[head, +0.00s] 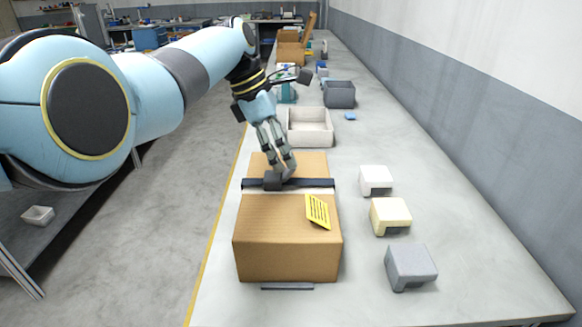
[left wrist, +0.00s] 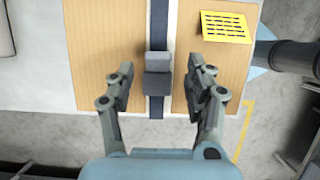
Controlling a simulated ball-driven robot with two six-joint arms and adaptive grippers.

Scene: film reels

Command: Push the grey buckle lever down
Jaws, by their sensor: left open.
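A cardboard box (head: 287,245) stands on the grey bench with a dark strap (head: 318,183) across its top. The dark grey buckle (head: 272,181) sits on the strap, and it also shows in the left wrist view (left wrist: 158,84). A lighter grey lever piece (left wrist: 158,57) adjoins the buckle; its exact tilt is hard to tell. My left gripper (head: 284,168) reaches down over the buckle. In the left wrist view its fingers (left wrist: 165,76) are spread apart, one on each side of the strap, with nothing between them gripped. My right gripper is not in view.
A yellow label (head: 318,211) lies on the box top. White (head: 376,180), cream (head: 390,215) and grey (head: 411,266) blocks stand right of the box. A pale tray (head: 310,127) and a grey bin (head: 339,94) are behind. The bench's left edge is close to the box.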

